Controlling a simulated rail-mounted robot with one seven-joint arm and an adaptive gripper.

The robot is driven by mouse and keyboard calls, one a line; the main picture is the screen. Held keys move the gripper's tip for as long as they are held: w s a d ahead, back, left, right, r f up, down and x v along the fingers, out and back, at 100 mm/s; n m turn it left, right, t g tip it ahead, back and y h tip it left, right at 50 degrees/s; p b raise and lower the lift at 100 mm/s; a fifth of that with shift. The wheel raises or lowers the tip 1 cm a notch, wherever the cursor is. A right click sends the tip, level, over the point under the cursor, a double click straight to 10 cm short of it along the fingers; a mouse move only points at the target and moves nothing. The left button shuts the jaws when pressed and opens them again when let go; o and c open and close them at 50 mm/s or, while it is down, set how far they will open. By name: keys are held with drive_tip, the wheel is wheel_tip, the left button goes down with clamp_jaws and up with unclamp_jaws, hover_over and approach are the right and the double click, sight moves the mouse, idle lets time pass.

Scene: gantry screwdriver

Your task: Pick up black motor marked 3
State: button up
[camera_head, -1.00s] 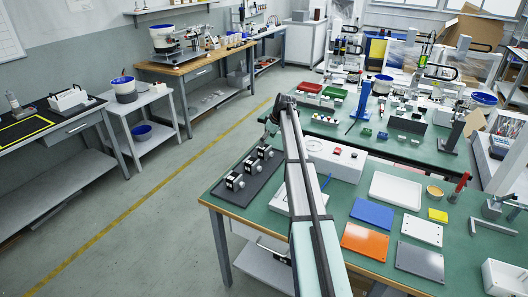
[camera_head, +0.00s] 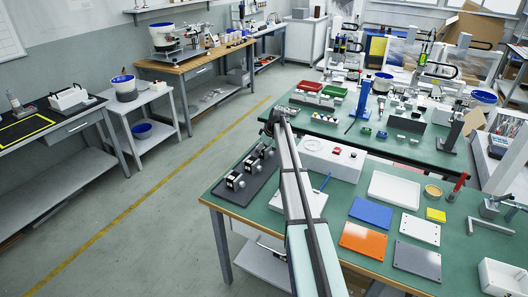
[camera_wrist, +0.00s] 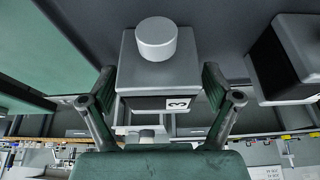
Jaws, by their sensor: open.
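The black motor marked 3 (camera_wrist: 160,88) is in the middle of the wrist view, with a grey cylindrical shaft and a white label reading 3. My gripper (camera_wrist: 160,104) is open, with one finger on each side of this motor. I cannot tell whether the fingers touch it. In the head view, several black motors stand in a row on a dark mat (camera_head: 232,195) at the left of the green table. My gripper is hard to make out there, near the far end of that row, partly hidden by my arm.
Another black motor (camera_wrist: 288,60) stands close on the right in the wrist view. Blue (camera_head: 371,213) and orange (camera_head: 363,239) plates lie farther right.

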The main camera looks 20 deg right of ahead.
drive_tip(key=c, duration=1.6)
drive_tip(key=shift+r, duration=0.1)
clamp_jaws()
